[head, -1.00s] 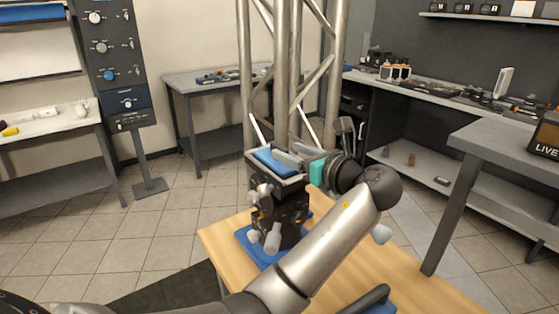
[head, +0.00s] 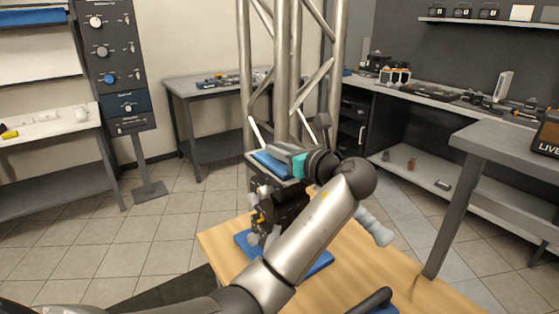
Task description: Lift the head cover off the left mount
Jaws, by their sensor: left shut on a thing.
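The left mount (head: 289,205) is a black device with pale grey knobs on its left side. It stands upright on a blue base (head: 318,263) on the wooden table. On its top lies a flat blue piece with a pale rim, which I take for the head cover (head: 270,163). My left gripper (head: 288,155), with a teal band, reaches over the top from the right and is shut on the cover. The fingertips are small and partly hidden. I cannot tell whether the cover is clear of the mount. My forearm hides the mount's lower right. My right gripper is out of view.
A silver truss (head: 283,75) stands close behind the mount. A grey bench (head: 500,145) stands at the right and a dark control panel (head: 108,60) at the left.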

